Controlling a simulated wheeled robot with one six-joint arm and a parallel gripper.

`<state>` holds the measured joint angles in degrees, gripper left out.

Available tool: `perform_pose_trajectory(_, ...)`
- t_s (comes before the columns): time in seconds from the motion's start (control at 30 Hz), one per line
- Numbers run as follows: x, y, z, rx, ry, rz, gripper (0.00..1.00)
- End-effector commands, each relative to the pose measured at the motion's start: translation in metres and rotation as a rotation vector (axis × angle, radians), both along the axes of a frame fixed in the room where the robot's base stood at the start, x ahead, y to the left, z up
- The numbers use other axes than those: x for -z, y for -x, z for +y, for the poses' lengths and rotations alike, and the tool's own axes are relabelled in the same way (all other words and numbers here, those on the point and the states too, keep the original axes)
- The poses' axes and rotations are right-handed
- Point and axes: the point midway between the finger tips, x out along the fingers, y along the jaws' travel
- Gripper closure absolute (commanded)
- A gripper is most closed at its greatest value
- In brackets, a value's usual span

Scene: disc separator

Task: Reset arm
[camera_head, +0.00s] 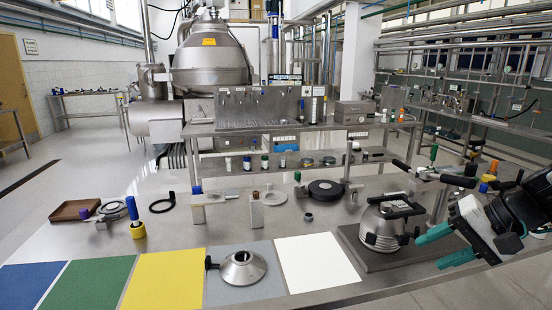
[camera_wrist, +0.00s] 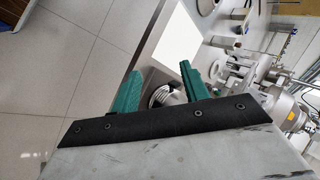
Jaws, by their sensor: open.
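My gripper (camera_head: 446,246) is at the right side in the head view, above and beyond the front right edge of the steel table (camera_head: 372,294). Its two green fingers are spread apart, with nothing between them. In the wrist view the open gripper (camera_wrist: 158,88) shows its fingers over the table edge, with the floor on the left. The nearest thing to it is a steel domed disc assembly (camera_head: 382,228) with black handles on a dark square base (camera_head: 352,238). Part of that assembly shows behind the fingers in the wrist view (camera_wrist: 168,97).
Blue (camera_head: 30,284), green (camera_head: 88,282), yellow (camera_head: 165,280), grey and white (camera_head: 315,263) mats line the table front. A steel cone (camera_head: 240,268) sits on the grey mat. Tools, rings and a brown tray (camera_head: 75,209) lie behind. Open floor shows at the right.

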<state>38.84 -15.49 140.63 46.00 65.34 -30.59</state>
Motion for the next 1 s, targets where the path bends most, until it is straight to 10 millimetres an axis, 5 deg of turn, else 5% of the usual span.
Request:
perform_pose_trajectory(0.1, 0.003, 0.052, 0.039, -0.132, 0.167, 0.199, 0.55)
perform_pose_trajectory(0.33, -0.006, 0.118, 0.053, -0.311, 0.575, 0.298, 0.55)
perform_pose_trajectory(0.63, -0.023, 0.130, 0.078, -0.486, 0.708, 0.153, 0.55)
perform_pose_trajectory(1.0, -0.023, 0.130, 0.080, -0.497, 0.707, 0.150, 0.55)
